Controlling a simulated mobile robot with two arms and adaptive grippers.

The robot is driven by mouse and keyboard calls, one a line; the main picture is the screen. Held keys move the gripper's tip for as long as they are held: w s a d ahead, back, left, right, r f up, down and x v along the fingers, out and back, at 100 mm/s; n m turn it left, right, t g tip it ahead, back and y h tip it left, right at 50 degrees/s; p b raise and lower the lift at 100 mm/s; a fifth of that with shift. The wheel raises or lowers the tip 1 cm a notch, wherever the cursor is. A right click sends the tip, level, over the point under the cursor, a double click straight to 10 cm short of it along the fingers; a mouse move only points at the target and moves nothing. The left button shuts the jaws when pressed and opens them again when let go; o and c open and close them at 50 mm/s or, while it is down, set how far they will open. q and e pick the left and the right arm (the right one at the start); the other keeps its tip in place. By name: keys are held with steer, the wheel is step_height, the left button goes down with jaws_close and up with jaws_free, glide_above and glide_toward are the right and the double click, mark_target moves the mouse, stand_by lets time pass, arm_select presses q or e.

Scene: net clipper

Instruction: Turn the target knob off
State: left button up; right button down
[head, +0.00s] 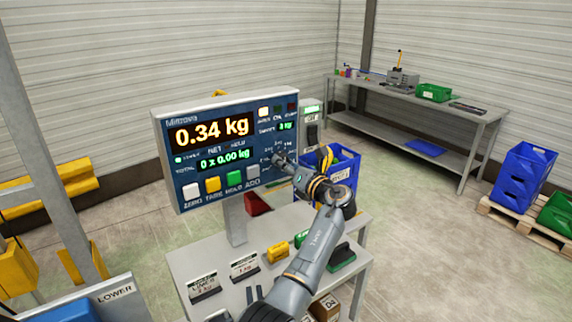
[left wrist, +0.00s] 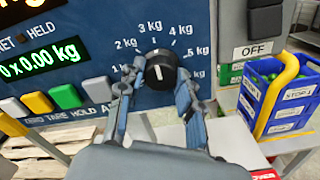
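A white line shows on the knob's face. My left gripper (left wrist: 161,75) has one finger on each side of the knob, close to its edges; contact is not clear. In the head view my left gripper (head: 279,158) reaches the lower right of the panel (head: 224,203) and mostly hides the knob. The panel reads 0.34 kg and 0 x 0.00 kg.
Coloured buttons (head: 213,184) line the panel's lower edge. The bench (head: 218,248) below holds cards and small items. A grey table (head: 440,115) stands at the back right.

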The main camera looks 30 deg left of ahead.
arm_select(q)
steer(key=shift+n, duration=0.3)
steer(key=shift+w+r+n+b, duration=0.1)
steer(key=shift+n+b, duration=7.6)
steer(key=shift+n, duration=4)
steer(key=o, duration=1.1)
